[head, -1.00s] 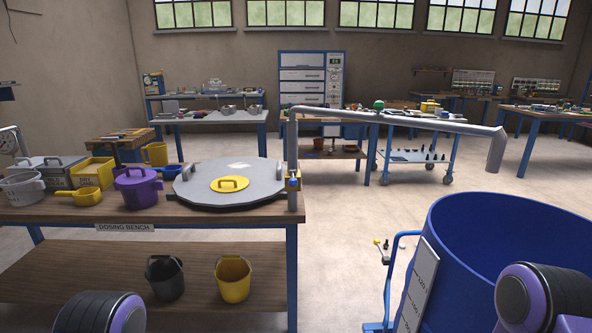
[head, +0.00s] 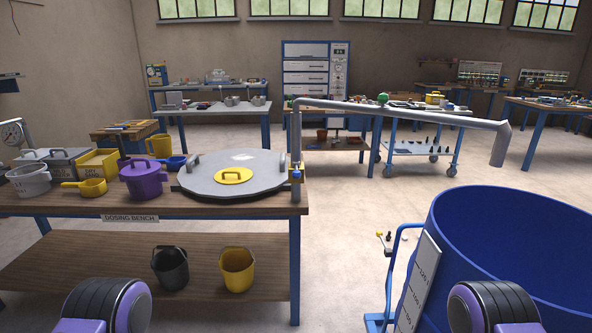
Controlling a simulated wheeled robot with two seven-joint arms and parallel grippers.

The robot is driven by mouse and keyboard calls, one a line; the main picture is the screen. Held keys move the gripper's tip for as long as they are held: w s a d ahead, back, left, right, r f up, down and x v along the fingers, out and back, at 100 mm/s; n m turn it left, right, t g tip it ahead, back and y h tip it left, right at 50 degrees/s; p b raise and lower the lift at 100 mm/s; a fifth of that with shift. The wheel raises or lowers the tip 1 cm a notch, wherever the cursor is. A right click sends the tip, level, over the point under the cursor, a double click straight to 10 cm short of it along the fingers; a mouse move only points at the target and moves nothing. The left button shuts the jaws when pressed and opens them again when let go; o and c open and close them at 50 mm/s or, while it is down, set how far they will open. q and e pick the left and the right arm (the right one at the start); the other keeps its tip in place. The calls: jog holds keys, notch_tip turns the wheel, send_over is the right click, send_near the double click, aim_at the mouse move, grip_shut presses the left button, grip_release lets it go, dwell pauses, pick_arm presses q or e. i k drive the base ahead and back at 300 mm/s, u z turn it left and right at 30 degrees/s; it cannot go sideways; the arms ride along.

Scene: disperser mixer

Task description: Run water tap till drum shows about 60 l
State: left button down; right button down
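The water tap is a grey pipe (head: 400,111) that rises at the right end of the dosing bench and reaches right. Its downturned spout (head: 500,146) ends above the far rim of the blue drum, as seen from here; whether it is over the opening is hard to tell. No water stream shows, and the drum's bottom is hidden. Neither gripper is in view.
The dosing bench (head: 130,218) carries a large grey lid (head: 215,181), a purple pot (head: 141,182) and several containers. Two buckets stand on its lower shelf. A blue trolley handle (head: 392,265) stands beside the drum.

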aim_at(296, 174)
jog(key=z, duration=0.1)
jog(key=i, duration=0.8)
jog(key=z, duration=0.4)
